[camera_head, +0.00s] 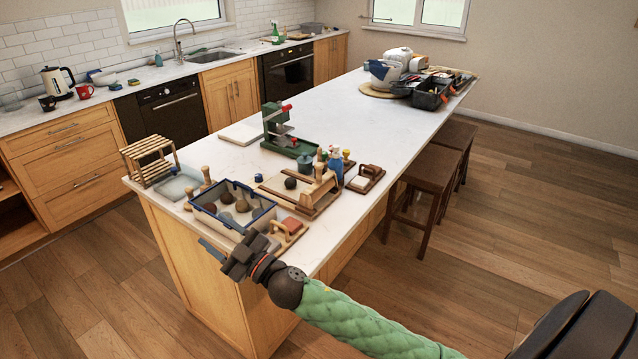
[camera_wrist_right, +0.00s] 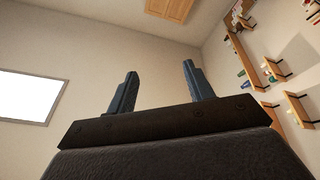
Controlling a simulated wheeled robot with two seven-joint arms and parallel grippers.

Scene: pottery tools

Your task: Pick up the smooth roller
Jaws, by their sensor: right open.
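Small wooden tools stand among the pottery things on the white island counter. They include knobbed wooden pieces (camera_head: 206,175) beside the blue-rimmed bin and a wooden piece (camera_head: 318,190) on a board. I cannot tell for sure which is the smooth roller. My right gripper (camera_head: 228,256) is in front of the island's near end, apart from these tools. In the right wrist view my right gripper (camera_wrist_right: 160,70) is open and empty, its two blue fingers apart against a bare wall. My left gripper is out of view.
The blue-rimmed bin (camera_head: 232,226) with clay balls sits near the counter's near edge. A green press (camera_head: 277,128), a blue spray bottle (camera_head: 337,160) and a slatted wooden rack (camera_head: 148,160) stand around. The counter's middle (camera_head: 345,110) is clear. Stools (camera_head: 428,175) stand at right.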

